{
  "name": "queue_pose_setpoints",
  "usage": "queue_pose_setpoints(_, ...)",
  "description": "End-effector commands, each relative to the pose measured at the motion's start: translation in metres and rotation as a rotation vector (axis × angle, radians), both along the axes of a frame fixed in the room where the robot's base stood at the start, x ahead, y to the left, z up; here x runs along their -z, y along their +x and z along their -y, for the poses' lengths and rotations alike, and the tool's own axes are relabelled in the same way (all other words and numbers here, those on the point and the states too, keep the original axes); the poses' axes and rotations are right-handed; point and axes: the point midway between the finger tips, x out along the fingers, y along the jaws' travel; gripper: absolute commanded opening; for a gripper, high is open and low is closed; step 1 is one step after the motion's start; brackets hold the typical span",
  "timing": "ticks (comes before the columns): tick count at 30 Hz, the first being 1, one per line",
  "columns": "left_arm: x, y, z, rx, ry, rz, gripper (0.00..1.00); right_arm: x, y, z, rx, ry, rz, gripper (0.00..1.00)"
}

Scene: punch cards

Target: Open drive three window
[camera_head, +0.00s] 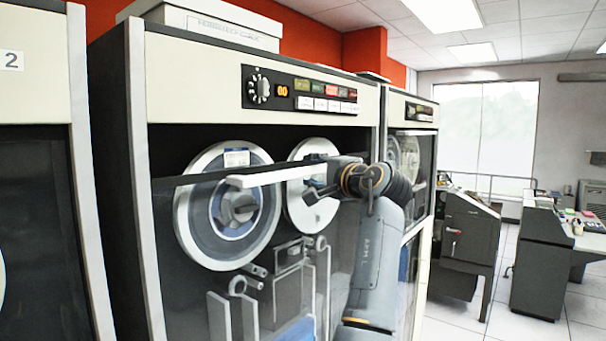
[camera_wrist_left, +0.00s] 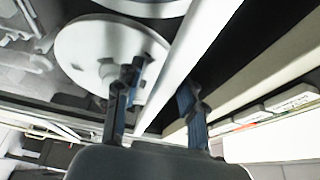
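The tape drive (camera_head: 255,108) stands in the middle, right of the cabinet marked 2; no number shows on it. Its window (camera_head: 170,250) is a clear pane whose top edge sits below the control panel, with a dark gap above. A white handle bar (camera_head: 262,178) runs across near that edge; it also shows in the left wrist view (camera_wrist_left: 203,45). My left gripper (camera_head: 316,186) is at the bar's right end. In the left wrist view its fingers (camera_wrist_left: 158,105) are apart, one on each side of the bar; contact is unclear. My right gripper is not in view.
Two tape reels (camera_head: 228,205) sit behind the pane. A cabinet labelled 2 (camera_head: 35,100) stands close on the left, and another drive (camera_head: 412,140) adjoins on the right. Grey machines (camera_head: 470,228) and open floor lie farther right.

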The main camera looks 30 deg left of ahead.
Motion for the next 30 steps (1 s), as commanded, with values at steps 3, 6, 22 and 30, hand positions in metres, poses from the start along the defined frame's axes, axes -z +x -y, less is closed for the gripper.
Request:
queue_pose_setpoints(3, -0.0001, -0.0007, 0.0022, 0.001, -0.001, 0.001, 0.40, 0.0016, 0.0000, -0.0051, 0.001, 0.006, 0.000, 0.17)
queue_pose_setpoints(6, -0.0004, -0.0008, 0.0025, 0.001, -0.001, 0.001, 0.40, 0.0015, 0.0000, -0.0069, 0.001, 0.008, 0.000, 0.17)
queue_pose_setpoints(22, -0.0003, -0.0006, 0.0021, 0.001, -0.001, 0.001, 0.00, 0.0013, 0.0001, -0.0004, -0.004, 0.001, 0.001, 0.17)
queue_pose_setpoints(30, 0.0073, 0.0065, -0.0003, 0.000, 0.001, -0.003, 0.00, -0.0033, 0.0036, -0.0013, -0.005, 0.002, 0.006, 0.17)
